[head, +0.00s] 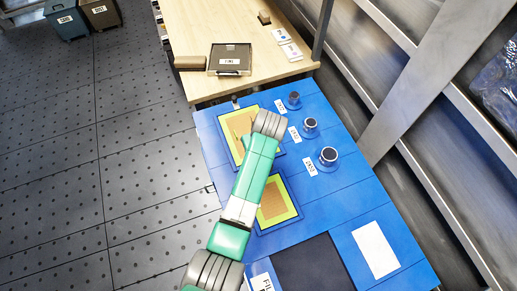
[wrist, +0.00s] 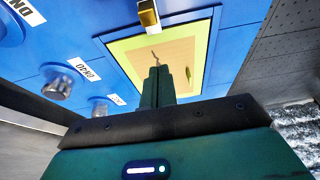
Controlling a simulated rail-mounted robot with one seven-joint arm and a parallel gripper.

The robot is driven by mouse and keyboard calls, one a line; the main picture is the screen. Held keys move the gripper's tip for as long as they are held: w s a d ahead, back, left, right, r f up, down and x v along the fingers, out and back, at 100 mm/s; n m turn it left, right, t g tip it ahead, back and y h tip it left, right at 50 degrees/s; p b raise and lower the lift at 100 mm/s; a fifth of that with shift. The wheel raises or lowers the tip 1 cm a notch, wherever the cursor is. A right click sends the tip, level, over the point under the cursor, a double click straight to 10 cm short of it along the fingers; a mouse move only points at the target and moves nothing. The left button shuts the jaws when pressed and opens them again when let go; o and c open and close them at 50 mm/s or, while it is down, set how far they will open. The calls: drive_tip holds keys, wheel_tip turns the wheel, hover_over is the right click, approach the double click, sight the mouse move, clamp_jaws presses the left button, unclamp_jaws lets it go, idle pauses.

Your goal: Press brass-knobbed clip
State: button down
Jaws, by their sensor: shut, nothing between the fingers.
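A brass-coloured block-like piece (wrist: 148,14), which looks like the brass-knobbed clip, shows at the top of the wrist view, at the edge of a yellow-framed panel (wrist: 197,58). My gripper (wrist: 158,72) points at this panel with its green fingers together and nothing between them. The fingertips appear apart from the brass piece, below it in the picture. A thin dark mark lies on the panel just beyond the tips. In the head view my arm covers part of the far yellow panel (head: 231,135); the fingers and the clip cannot be made out there.
The blue bench (head: 335,205) carries labelled round metal fittings (head: 329,155) along its right side and a nearer yellow-framed panel (head: 286,193). A wooden table (head: 200,25) behind holds a dark labelled tray (head: 230,59). Open floor lies to the left.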

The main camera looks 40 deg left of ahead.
drive_tip(key=p+v, duration=0.1)
drive_tip(key=v, duration=0.5)
drive_tip(key=shift+d, duration=0.1)
idle(0.3)
